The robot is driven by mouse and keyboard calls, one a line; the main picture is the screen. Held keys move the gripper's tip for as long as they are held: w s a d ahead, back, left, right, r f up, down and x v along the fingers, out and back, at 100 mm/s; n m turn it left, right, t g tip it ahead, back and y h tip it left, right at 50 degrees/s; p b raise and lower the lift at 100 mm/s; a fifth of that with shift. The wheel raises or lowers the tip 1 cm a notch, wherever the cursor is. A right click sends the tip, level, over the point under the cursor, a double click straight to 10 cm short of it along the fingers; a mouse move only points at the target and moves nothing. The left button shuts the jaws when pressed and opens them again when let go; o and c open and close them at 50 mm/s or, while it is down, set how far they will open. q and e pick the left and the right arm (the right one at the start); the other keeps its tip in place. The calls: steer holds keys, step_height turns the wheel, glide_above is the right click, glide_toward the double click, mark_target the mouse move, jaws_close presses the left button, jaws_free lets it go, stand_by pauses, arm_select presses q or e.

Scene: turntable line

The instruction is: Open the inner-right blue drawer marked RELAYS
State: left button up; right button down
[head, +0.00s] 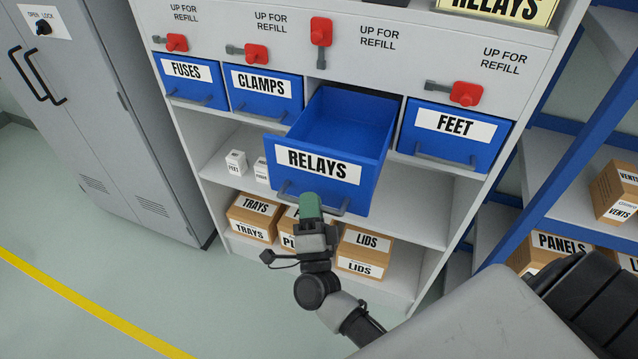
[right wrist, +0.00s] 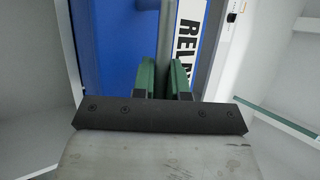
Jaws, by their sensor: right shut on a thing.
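The blue RELAYS drawer (head: 375,150) is pulled well out of the cabinet, and its visible inside is bare. Its white label (head: 317,164) faces front, and it also shows sideways in the right wrist view (right wrist: 188,35). The grey bar handle (head: 335,209) runs along the lower front. My right gripper (head: 311,206) is shut on this handle, left of its middle, with green fingertips that also show in the right wrist view (right wrist: 164,76). The red latch (head: 321,31) above this drawer stands upright. My left gripper is not in view.
Shut blue drawers FUSES (head: 180,94), CLAMPS (head: 245,103) and FEET (head: 434,150) share the row, their red latches turned sideways. Labelled cartons, including LIDS (head: 366,239), stand on the lower shelf. A grey locker (head: 130,120) is at left, a blue-framed rack at right. Floor is clear at lower left.

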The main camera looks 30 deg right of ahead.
steer(key=shift+s+a+f, duration=0.1)
steer(key=shift+s+a, duration=0.2)
steer(key=shift+a, duration=0.05)
steer(key=c, duration=1.4)
jaws_free()
steer(key=shift+b+v, duration=2.15)
steer(key=shift+v, duration=3.25)
